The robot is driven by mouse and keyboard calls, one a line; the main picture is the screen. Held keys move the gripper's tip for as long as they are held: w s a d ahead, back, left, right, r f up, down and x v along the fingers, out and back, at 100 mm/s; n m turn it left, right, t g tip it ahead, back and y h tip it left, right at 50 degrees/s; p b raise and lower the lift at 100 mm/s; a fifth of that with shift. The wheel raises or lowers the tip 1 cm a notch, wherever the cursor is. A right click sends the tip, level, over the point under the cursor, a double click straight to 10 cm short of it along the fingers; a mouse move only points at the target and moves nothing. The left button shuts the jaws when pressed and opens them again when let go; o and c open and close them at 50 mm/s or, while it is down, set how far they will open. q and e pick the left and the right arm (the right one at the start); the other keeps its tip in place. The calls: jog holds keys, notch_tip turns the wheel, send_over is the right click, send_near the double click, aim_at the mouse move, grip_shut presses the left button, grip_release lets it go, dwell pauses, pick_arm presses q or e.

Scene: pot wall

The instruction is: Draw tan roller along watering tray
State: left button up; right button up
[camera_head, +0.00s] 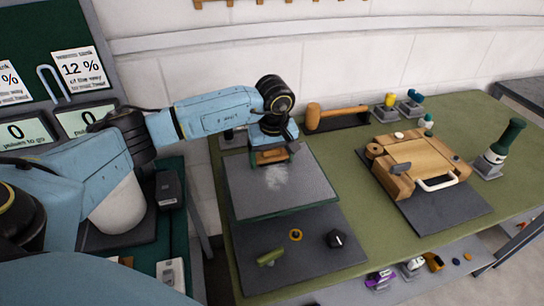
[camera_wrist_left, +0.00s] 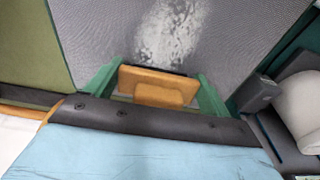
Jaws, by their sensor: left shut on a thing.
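The watering tray (camera_head: 300,200) is a flat grey mesh surface with a dark green rim, left of centre on the table. A whitish speckled patch marks its far middle part. My left gripper (camera_head: 272,150) is over the tray's far end, pointing down. It is shut on the tan roller (camera_head: 270,157), which looks like a tan block from here. In the left wrist view, the roller (camera_wrist_left: 155,88) sits between the two green fingers, with the pale patch just ahead of it. I cannot tell whether the roller touches the mesh. My right gripper is not in view.
A wooden mallet (camera_head: 340,111) lies behind the tray. A wooden box (camera_head: 418,160) with a white handle stands right on a dark mat. A dark mat (camera_head: 310,255) in front holds a green piece (camera_head: 270,257), an orange ring (camera_head: 296,235) and a black knob (camera_head: 334,239).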

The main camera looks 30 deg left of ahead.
aim_at(283, 194)
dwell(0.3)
pick_arm(q)
jog(key=shift+s+d, duration=0.1)
jog(key=shift+s+d+p, duration=0.45)
jog(key=shift+s+d, duration=0.5)
jog(key=shift+d, duration=0.1)
jog(key=shift+s+d+f+p, duration=0.1)
jog(key=shift+s+d+p, duration=0.15)
jog(key=shift+s+d, duration=1.05)
jog(key=shift+s+d+f+p, duration=0.1)
jog(key=shift+s+d+p, duration=0.15)
jog(key=shift+s+d, duration=1)
jog(key=shift+w+d, duration=0.2)
notch_tip(283, 194, up, 8)
jog(key=p, duration=0.4)
jog(key=shift+w+a, duration=0.15)
jog(key=shift+w, duration=0.05)
